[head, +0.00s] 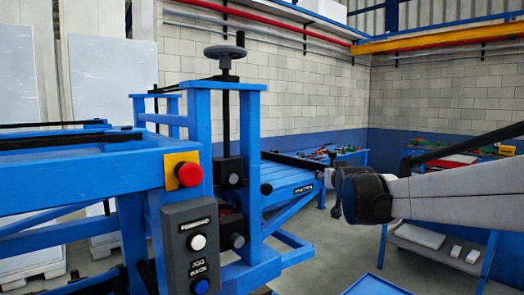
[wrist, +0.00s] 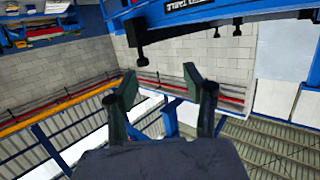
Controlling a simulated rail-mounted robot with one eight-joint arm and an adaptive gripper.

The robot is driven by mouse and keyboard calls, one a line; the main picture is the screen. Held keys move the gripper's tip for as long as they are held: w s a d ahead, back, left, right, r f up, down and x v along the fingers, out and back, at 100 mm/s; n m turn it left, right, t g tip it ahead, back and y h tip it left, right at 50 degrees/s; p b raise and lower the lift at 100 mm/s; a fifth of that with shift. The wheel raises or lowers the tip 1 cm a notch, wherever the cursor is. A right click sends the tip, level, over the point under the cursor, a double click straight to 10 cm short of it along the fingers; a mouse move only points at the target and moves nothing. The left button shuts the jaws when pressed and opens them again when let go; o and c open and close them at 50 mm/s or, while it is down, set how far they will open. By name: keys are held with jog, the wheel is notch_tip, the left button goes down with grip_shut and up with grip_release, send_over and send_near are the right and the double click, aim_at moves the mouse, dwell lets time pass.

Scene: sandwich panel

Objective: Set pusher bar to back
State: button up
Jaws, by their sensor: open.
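A blue slatted table (head: 290,180) with a dark label stands behind the machine frame in the head view. A thin black bar (head: 293,160) lies along its top and may be the pusher bar; I cannot tell for sure. The table's edge also shows upside down at the top of the wrist view (wrist: 205,12), with a black knob (wrist: 142,61) below it. My gripper (wrist: 160,80) is open and empty, its two dark fingers apart from the knob and the table. In the head view my arm reaches in from the right, its end beside the table's right end.
The blue machine frame (head: 197,125) with a handwheel (head: 225,52), a red stop button (head: 188,174) and a grey control box (head: 195,240) stands at left. Blue workbenches with tools (head: 335,153) stand behind. Floor (head: 340,255) is open below my arm.

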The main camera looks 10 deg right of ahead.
jog(key=t+h, duration=0.2)
send_near(333, 154)
jog(key=shift+m, duration=0.4)
jog(key=p+x, duration=0.3)
jog(key=x, duration=0.8)
jog(key=shift+w+d, duration=0.15)
jog(key=shift+w, duration=0.15)
jog(key=shift+c, duration=0.4)
grip_shut()
